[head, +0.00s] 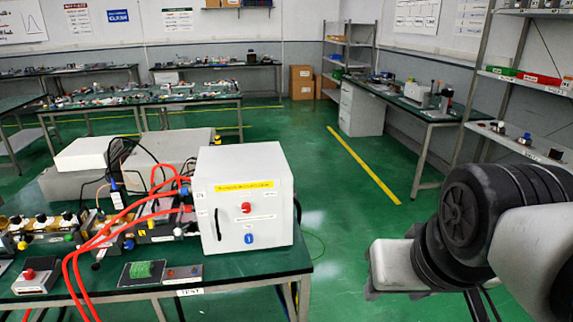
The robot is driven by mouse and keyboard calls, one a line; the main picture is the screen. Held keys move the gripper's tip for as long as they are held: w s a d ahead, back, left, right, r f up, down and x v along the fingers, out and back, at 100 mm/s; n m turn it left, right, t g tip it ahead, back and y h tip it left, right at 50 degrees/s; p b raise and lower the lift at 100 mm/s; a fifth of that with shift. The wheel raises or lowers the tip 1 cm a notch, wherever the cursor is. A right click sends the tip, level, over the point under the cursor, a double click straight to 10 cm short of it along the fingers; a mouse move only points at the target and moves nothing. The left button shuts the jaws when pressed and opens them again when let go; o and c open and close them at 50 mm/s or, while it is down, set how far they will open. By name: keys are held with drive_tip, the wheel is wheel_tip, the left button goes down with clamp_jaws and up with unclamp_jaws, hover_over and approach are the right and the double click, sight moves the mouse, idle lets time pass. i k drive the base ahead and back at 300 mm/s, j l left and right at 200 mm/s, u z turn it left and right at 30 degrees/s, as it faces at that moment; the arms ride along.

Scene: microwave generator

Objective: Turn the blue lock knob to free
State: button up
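The blue lock knob (249,239) is a small round blue piece low on the front face of a white box-shaped unit (270,190). The unit stands near the right end of a green-topped bench. A red knob (246,208) sits above the blue one, and a yellow label strip (245,185) runs above that. The knob's turned position is too small to read. My arm fills the lower right of the head view, well apart from the unit. I cannot make out gripper fingers.
Red hoses (98,240) run from the unit's left side across the bench (235,268). A small panel with a green block (143,270) and a control box (182,274) lie in front. Open green floor (330,220) is to the right. A side bench (405,103) stands farther back.

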sight(249, 238)
drive_tip(key=u, duration=0.75)
drive_tip(key=i+j+u, duration=0.1)
drive_tip(key=i+j, duration=0.15)
drive_tip(key=i+j+u, duration=0.1)
drive_tip(key=i, duration=0.4)
drive_tip(key=j, duration=0.1)
